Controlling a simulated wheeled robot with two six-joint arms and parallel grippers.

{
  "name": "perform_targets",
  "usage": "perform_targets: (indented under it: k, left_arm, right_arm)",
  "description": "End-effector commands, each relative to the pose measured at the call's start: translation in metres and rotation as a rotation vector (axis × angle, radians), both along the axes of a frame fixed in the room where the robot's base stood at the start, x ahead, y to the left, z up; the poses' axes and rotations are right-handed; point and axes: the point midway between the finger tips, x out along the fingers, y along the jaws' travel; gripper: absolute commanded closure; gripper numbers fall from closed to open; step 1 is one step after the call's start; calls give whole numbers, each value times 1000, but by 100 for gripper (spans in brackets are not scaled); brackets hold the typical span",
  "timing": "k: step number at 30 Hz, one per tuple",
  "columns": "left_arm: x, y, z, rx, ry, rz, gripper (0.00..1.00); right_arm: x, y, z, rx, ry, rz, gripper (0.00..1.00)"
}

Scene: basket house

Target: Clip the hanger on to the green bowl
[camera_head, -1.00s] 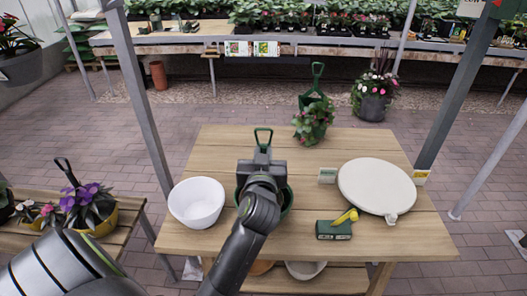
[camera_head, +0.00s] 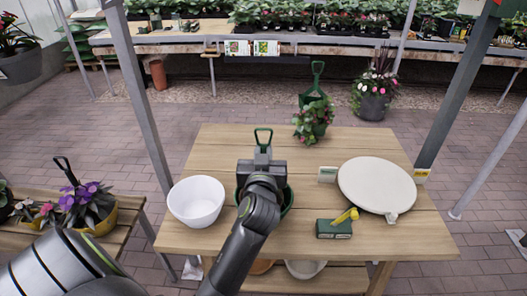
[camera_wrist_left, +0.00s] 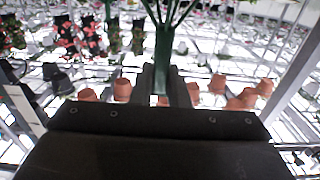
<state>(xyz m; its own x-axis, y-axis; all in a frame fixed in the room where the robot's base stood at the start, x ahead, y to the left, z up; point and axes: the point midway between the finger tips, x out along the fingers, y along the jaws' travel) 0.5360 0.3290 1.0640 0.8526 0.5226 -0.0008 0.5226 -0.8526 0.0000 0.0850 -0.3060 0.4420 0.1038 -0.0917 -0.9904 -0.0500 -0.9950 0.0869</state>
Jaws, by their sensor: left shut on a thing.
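The green bowl (camera_head: 289,202) stands on the wooden table, mostly hidden under my left arm; only parts of its rim show. My left gripper (camera_head: 262,154) is above the bowl's far side and shut on the dark green hanger (camera_head: 263,138). In the left wrist view the hanger's green stem (camera_wrist_left: 163,50) rises between the two fingers (camera_wrist_left: 163,84) and branches at the top. Whether the hanger's lower end touches the bowl's rim is hidden by my arm. My right gripper is not in view.
A white bowl (camera_head: 195,201) stands close left of the green bowl. The table's front right is clear.

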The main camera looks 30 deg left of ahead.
Motion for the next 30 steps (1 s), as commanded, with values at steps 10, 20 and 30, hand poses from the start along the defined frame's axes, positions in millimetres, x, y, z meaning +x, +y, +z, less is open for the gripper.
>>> perform_targets:
  k: [10, 20, 30]
  left_arm:
    - [0, 0, -3, -1, 2, 0, 100]
    - [0, 0, -3, -1, 2, 0, 61]
    - [0, 0, -2, -1, 1, -1, 61]
  right_arm:
    - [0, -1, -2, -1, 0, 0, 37]
    - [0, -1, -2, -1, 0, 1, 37]
    - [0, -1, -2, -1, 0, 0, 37]
